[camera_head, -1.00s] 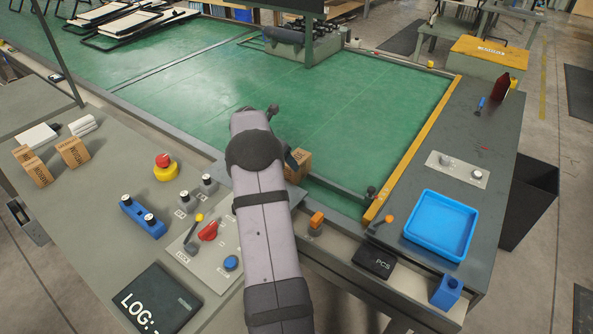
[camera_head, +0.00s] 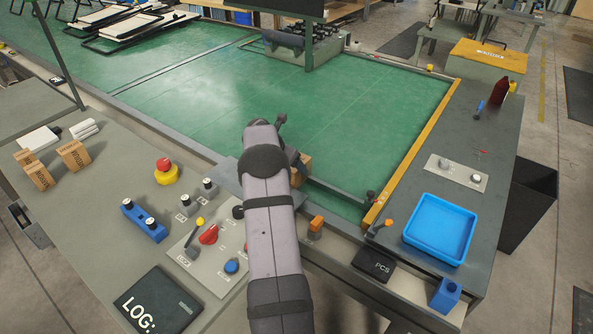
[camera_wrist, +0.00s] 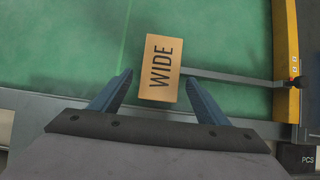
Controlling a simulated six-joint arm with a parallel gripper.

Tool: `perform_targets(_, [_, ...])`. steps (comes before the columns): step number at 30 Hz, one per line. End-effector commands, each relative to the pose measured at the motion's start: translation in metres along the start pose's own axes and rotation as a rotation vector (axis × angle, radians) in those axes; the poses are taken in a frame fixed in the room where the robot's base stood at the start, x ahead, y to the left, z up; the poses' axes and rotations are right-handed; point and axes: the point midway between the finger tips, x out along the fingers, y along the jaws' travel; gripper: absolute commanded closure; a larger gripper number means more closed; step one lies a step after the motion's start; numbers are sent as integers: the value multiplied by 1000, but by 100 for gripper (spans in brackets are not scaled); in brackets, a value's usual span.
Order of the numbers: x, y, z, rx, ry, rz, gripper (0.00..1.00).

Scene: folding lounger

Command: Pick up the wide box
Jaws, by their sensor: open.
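The wide box (camera_wrist: 160,68) is a small tan cardboard box with "WIDE" printed on its top. In the wrist view it lies near the front edge of the green surface, slightly tilted in the picture. My gripper (camera_wrist: 157,88) is open, with one finger on each side of the box's near end. I see gaps between the fingers and the box, and cannot tell the height. In the head view the wide box (camera_head: 302,168) is mostly hidden behind my gripper and arm.
A dark bar ends at a knob (camera_wrist: 298,82) right of the box, by the yellow rail (camera_head: 405,160). A blue tray (camera_head: 440,228) stands at the right. Three brown boxes (camera_head: 74,155) stand at the left.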

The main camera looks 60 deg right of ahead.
Motion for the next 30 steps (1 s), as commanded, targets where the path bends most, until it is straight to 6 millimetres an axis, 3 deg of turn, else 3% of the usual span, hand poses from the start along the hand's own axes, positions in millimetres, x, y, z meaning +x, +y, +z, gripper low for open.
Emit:
perform_targets(9, [30, 0, 3, 1, 2, -1, 31])
perform_targets(21, [37, 0, 3, 1, 0, 1, 31])
perform_targets(23, [37, 0, 3, 1, 0, 1, 43])
perform_targets(27, [37, 0, 2, 1, 1, 1, 77])
perform_targets(30, [36, 1, 3, 1, -1, 2, 80])
